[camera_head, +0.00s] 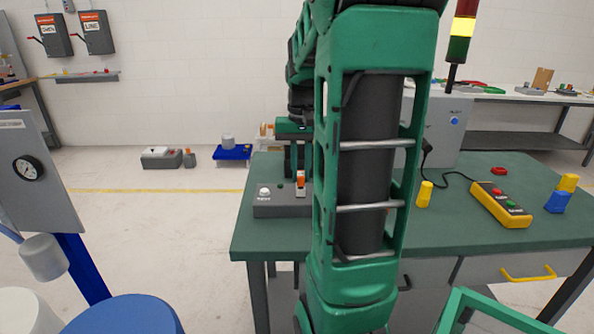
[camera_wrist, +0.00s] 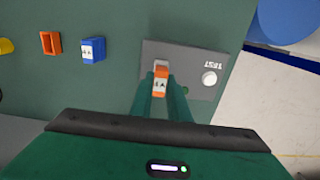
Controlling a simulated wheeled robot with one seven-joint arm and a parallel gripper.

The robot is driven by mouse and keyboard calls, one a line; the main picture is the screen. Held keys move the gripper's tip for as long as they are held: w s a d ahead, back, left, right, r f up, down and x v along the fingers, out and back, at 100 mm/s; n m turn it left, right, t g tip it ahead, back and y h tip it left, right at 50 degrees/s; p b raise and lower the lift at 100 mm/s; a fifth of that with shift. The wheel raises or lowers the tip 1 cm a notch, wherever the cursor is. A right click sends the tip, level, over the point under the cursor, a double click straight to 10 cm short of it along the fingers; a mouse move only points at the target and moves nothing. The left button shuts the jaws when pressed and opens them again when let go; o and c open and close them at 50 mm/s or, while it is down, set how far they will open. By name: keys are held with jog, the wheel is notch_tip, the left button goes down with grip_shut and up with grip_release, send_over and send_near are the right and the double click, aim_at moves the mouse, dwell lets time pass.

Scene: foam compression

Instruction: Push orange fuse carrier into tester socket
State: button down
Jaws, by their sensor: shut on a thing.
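The orange fuse carrier (camera_wrist: 160,82) has a white label and is held between the two green fingers of my gripper (camera_wrist: 163,92) in the wrist view. It is at the left part of the grey tester (camera_wrist: 185,60), over or in the socket there; how deep it sits cannot be told. In the head view the carrier (camera_head: 300,180) stands upright at the right end of the tester (camera_head: 268,208), below my gripper (camera_head: 297,170). My green arm hides part of the table and the tester's right side. The tester has a round white button or lamp (camera_wrist: 209,78).
A blue carrier (camera_wrist: 93,50) and an orange piece (camera_wrist: 51,43) lie left of the tester in the wrist view. The green table (camera_head: 460,220) also bears a yellow control box (camera_head: 500,204), a yellow cylinder (camera_head: 424,194) and a blue block (camera_head: 557,202).

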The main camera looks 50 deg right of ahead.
aim_at(301, 174)
jog(key=shift+f, duration=0.5)
jog(key=c, duration=1.6)
grip_release()
jog(key=shift+r, duration=0.1)
jog(key=shift+r, duration=2.9)
notch_tip(301, 174, up, 11)
jog(key=shift+f, duration=0.1)
